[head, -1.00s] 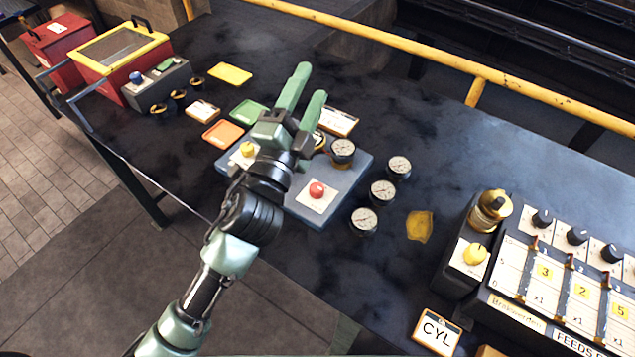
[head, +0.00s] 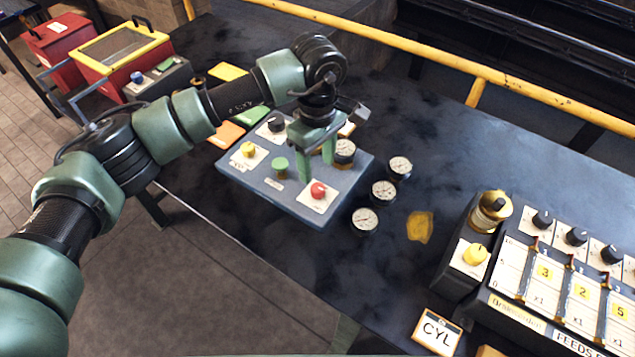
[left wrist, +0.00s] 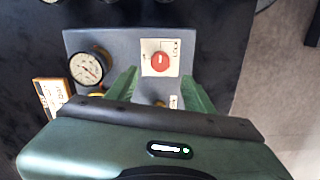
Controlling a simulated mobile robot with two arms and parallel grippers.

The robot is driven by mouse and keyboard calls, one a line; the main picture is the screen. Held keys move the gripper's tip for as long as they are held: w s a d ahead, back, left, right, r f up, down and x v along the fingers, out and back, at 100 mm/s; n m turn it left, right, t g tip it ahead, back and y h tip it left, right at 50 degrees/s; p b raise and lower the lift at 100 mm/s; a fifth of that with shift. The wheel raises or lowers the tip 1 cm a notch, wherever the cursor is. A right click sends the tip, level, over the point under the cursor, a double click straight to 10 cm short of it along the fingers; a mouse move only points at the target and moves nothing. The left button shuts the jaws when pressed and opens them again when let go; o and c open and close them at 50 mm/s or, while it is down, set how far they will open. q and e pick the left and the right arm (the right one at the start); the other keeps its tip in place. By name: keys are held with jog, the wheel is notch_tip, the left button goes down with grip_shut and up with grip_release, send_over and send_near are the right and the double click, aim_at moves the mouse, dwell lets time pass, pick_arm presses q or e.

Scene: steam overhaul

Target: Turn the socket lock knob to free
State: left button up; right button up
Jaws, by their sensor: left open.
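The red knob (head: 318,189) sits on a white plate on the blue-grey panel block (head: 262,187). In the left wrist view the same red knob (left wrist: 160,61) shows on its plate, which appears to be lettered LOCK. My left gripper (head: 316,170) points down over the panel, just behind the red knob. Its green fingers are open and empty. In the left wrist view the gripper (left wrist: 160,76) has its fingertips to either side of the knob's line, apart from it. I cannot tell the exact height of the tips.
The panel also bears a yellow knob (head: 248,149), a green-capped knob (head: 280,164), a black knob (head: 276,124) and a gauge (head: 344,150). Several loose gauges (head: 383,192) stand to its right. A lever box (head: 560,290) is at the lower right. Bare bench lies beyond the gauges.

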aim_at(318, 187)
pick_arm(q)
notch_tip(318, 187, down, 7)
jog(key=shift+r+p, duration=0.1)
jog(key=shift+p, duration=1.05)
jog(key=shift+f, duration=0.35)
grip_shut()
